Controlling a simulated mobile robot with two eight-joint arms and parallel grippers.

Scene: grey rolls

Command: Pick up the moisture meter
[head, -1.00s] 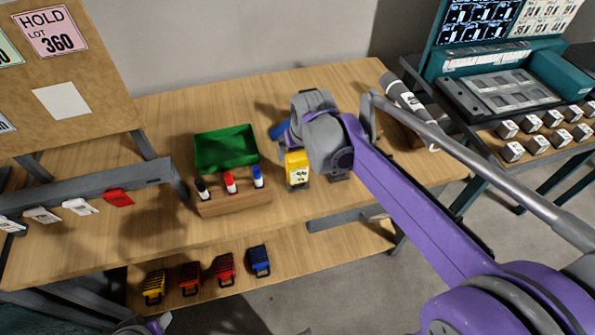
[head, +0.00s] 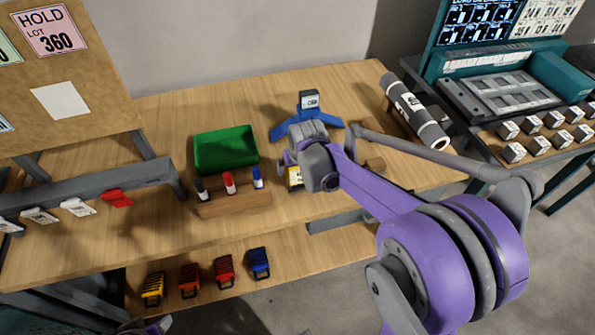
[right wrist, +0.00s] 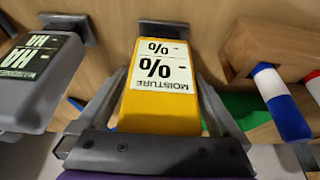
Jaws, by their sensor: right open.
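The moisture meter is a yellow block with a white label. It stands near the front of the wooden table in the head view (head: 294,179), mostly hidden by my right arm's wrist. In the right wrist view the meter (right wrist: 162,112) fills the middle, its label reading MOISTURE upside down. My right gripper (right wrist: 160,85) is open, with one finger along each side of the meter. I cannot tell whether the fingers touch it.
A grey labelled device (right wrist: 35,85) stands close on the left in the right wrist view. A wooden marker holder (head: 233,204) is beside the meter, with a green tray (head: 226,150) behind. A blue stand (head: 308,122) and a grey roll (head: 415,110) are farther back.

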